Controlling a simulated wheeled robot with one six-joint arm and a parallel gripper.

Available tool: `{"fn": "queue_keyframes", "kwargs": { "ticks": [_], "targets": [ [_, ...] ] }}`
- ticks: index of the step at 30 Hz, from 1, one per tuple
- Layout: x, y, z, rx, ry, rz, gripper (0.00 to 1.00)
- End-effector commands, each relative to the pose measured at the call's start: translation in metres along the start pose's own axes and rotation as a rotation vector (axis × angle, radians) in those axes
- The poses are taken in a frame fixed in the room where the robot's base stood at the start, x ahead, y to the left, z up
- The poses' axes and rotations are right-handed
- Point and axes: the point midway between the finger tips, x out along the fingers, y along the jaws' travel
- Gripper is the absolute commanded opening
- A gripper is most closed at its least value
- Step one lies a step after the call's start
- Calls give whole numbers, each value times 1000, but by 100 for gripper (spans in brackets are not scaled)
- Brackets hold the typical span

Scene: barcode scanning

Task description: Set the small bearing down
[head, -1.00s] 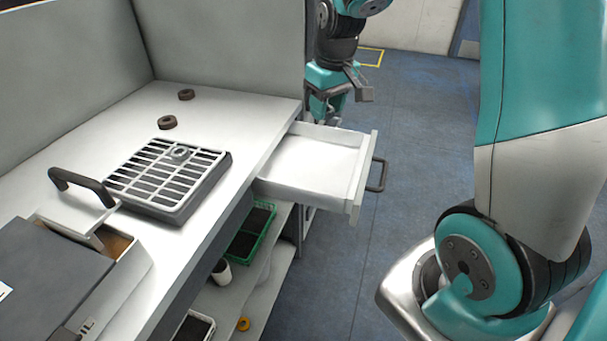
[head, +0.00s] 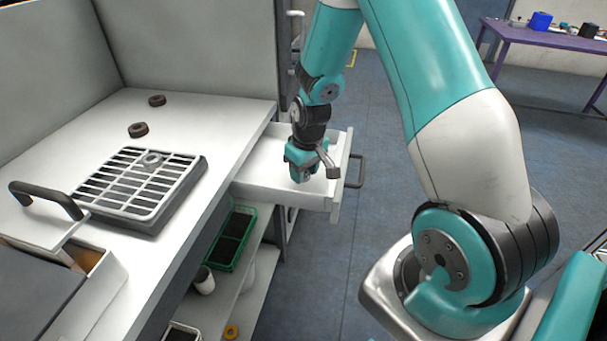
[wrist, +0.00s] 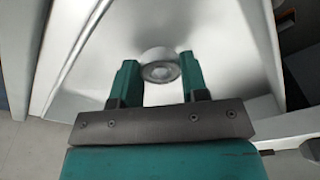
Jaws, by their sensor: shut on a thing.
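My gripper (head: 303,179) is over the open white drawer (head: 262,187), pointing down into it. In the wrist view, my gripper (wrist: 160,82) has a small round grey bearing (wrist: 160,68) between its two green fingers. The bearing shows a ring face with a paler side. The drawer's pale inside (wrist: 230,70) lies behind it. I cannot tell whether the bearing touches the drawer floor. In the head view the bearing is mostly hidden by the gripper.
A grey slotted tray (head: 165,210) with a small ring (head: 152,158) on it sits on the white worktop. Two dark rings (head: 139,130) (head: 157,100) lie farther back. A green crate (head: 233,240) stands on the shelf below. A purple table (head: 560,38) is far right.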

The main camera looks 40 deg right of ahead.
Motion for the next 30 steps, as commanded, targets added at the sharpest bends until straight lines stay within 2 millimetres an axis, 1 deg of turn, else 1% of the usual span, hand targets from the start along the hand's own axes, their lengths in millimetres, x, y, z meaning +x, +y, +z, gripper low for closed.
{"fn": "queue_keyframes", "kwargs": {
  "ticks": [1,3,11,14,15,18,26,29,30],
  "targets": [
    [7,0,1,0,-2,-1,17],
    [12,0,2,0,0,0,17],
    [13,0,1,0,2,1,17],
    [16,0,2,0,1,0,17],
    [16,0,2,0,1,1,46],
    [15,0,2,0,1,1,66],
    [14,0,2,1,1,1,66],
    [8,0,1,1,3,1,66],
    [3,1,1,1,3,1,66]
  ]
}}
